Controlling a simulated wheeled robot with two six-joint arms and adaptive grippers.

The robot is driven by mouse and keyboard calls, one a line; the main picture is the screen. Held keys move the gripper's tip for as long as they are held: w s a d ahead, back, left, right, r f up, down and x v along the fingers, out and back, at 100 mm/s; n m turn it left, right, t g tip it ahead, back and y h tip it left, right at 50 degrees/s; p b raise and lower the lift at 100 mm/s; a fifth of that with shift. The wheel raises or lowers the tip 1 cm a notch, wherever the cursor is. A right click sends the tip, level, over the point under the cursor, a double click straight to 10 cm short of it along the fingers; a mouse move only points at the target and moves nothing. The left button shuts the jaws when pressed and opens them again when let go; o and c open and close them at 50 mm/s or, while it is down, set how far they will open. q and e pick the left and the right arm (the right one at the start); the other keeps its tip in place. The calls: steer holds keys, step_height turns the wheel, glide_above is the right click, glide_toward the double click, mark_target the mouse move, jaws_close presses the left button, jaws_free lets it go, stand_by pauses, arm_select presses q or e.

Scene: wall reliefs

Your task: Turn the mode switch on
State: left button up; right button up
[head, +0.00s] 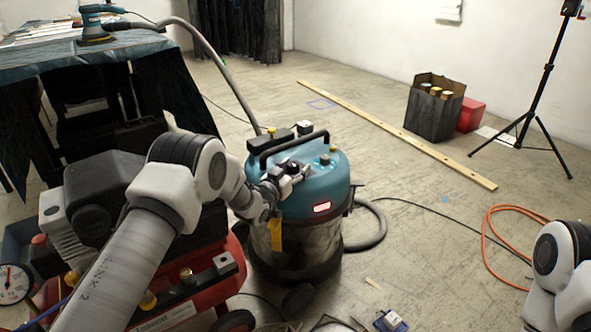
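A shop vacuum (330,178) with a blue-teal lid and a clear-looking drum stands on the floor in the middle of the head view. Its lid carries a black handle, small brass-coloured fittings and a red-and-white panel (321,207) on the front. My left gripper (290,172) is over the near left part of the lid, at a small dark knob-like part that may be the mode switch. The fingers are small and dark there, so I cannot tell whether they touch or grip it. The switch's position is not readable. My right arm shows at the lower right; its gripper is out of view.
A red compressor (190,292) with a gauge stands close on the left, under my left arm. A draped table with a sander (96,35) is behind it. A hose rises from the vacuum. A dark box (433,110), plank (390,132), tripod (540,95) and orange hose (487,235) lie right.

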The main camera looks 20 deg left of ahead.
arm_select(q)
steer(key=shift+f, duration=0.1)
steer(key=c, duration=0.5)
steer(key=shift+s, duration=0.1)
steer(key=shift+c, duration=0.4)
steer(key=shift+s+d+f, duration=0.1)
